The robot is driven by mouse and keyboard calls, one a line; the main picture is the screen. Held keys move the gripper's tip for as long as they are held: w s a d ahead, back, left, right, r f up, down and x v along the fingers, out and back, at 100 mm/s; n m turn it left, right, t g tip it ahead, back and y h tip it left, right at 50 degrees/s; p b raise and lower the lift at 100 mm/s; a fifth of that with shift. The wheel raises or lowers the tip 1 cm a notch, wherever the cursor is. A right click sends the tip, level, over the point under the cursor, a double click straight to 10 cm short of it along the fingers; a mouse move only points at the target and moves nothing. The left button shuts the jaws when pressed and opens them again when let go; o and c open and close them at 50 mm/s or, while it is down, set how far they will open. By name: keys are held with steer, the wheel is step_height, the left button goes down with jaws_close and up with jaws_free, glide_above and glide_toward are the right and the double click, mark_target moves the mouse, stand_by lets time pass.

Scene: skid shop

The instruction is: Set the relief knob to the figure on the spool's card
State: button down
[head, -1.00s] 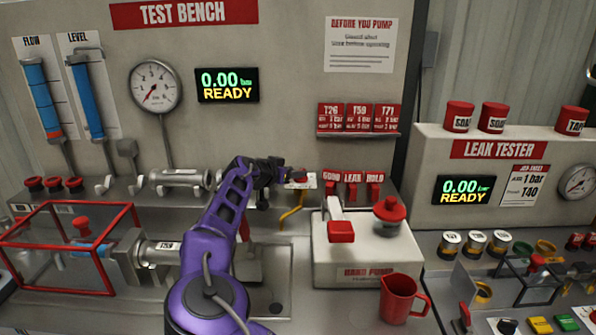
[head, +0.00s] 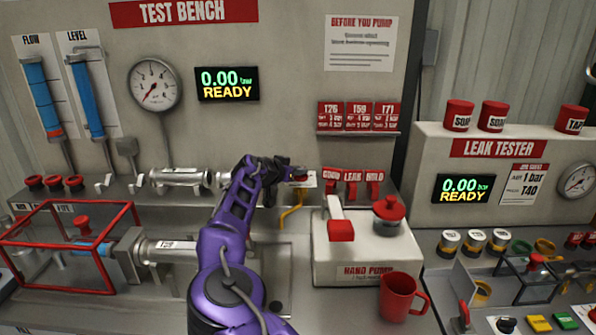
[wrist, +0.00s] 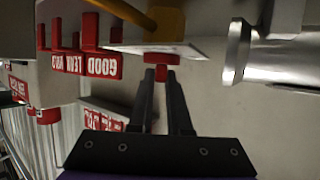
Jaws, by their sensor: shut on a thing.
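The relief knob (wrist: 160,61) is a small red round knob below a white plate in the wrist view. In the head view the knob (head: 300,177) is small, left of the hand pump tags. My gripper (wrist: 160,74) has both fingertips closed on the knob; in the head view my gripper (head: 288,176) reaches it from the left. Three red cards (head: 358,117), headed T26, T59 and T71, stand on a wall rack; their small figures are hard to read. A silver spool (head: 174,248) with a white label sits at the red cage; its label is too small to read surely.
A white hand pump (head: 365,255) with red handle stands right of my arm, a red mug (head: 398,296) before it. Another silver spool (head: 180,177) lies on the back ledge. The bench display (head: 227,84) reads 0.00 READY. A yellow hooked pipe (head: 291,213) hangs below the knob.

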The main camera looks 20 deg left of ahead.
steer(key=shift+b, duration=0.3)
steer(key=shift+d+f+n+y+b, duration=0.15)
steer(key=shift+n+y+b, duration=0.35)
steer(key=shift+b, duration=0.5)
steer(key=shift+r+n+t+y+b, duration=0.2)
steer(key=shift+n+t+y+b, duration=0.2)
steer(key=shift+n+y+b, duration=0.3)
steer(key=c, duration=0.9)
jaws_free()
steer(key=shift+o, duration=0.2)
steer(key=shift+s, duration=0.15)
